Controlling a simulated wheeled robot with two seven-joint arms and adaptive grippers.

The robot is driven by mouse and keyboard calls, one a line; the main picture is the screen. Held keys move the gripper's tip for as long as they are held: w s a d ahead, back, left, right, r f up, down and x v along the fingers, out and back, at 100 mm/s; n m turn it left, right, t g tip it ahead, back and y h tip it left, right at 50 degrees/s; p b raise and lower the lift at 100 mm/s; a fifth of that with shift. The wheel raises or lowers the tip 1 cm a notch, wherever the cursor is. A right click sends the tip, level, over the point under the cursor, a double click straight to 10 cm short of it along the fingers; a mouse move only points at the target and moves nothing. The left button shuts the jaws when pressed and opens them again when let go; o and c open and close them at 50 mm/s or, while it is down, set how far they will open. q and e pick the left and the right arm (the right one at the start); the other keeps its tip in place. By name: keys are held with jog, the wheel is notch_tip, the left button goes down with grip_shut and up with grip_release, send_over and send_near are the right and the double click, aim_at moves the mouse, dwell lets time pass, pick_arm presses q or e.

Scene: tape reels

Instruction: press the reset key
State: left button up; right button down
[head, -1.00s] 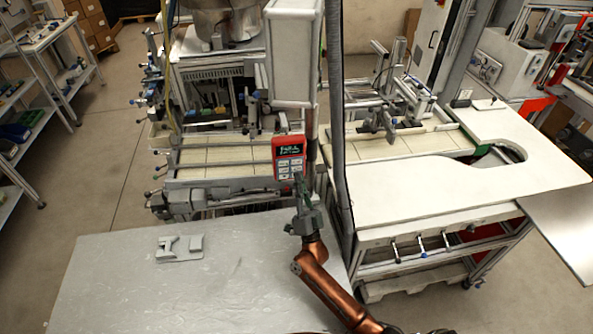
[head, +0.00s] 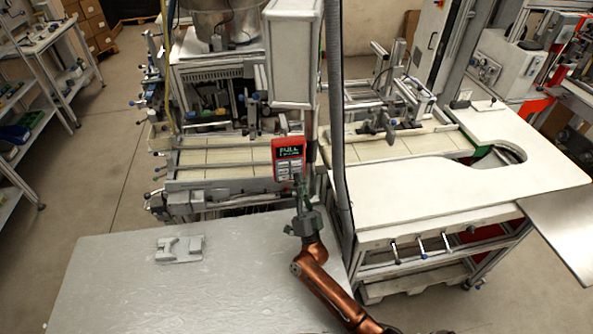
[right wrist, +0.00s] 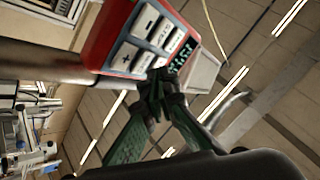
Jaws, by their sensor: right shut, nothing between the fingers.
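The red key panel (head: 288,158) hangs on the machine's post in the head view, with a lit green display on top and white keys below. In the right wrist view the panel (right wrist: 98,50) is tilted and close, with minus, plus and lettered keys (right wrist: 160,33). My right gripper (head: 300,182) is shut and empty at the panel's lower edge. In the right wrist view its dark green fingertips (right wrist: 160,78) lie together over the end of the key area, hiding part of it. I cannot tell whether they touch a key. My left gripper is not in view.
A grey table (head: 110,290) with a small grey fixture (head: 180,249) stands in front. A grey vertical hose (head: 338,120) runs close to the right of the panel. A white worktop (head: 440,190) lies further right.

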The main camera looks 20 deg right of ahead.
jog(key=shift+w, duration=0.15)
dwell(0.3)
jog(key=shift+w+d, duration=0.1)
jog(key=shift+w, duration=0.2)
jog(key=shift+w+d+b, duration=0.1)
jog(key=shift+w+b, duration=0.25)
dwell(0.5)
jog(key=shift+s, duration=0.15)
dwell(0.3)
jog(key=shift+s+a+p, duration=0.2)
jog(key=shift+s+p, duration=0.2)
jog(key=shift+s, duration=0.25)
jog(key=shift+s+a+p, duration=0.2)
jog(key=shift+s+p, duration=0.15)
jog(key=shift+s, duration=0.45)
jog(key=shift+s+a+p, duration=0.25)
jog(key=shift+s+p, duration=0.1)
jog(key=shift+s, duration=0.5)
jog(key=shift+s+a+p, duration=0.2)
jog(key=shift+s+p, duration=0.15)
jog(key=shift+s, duration=0.45)
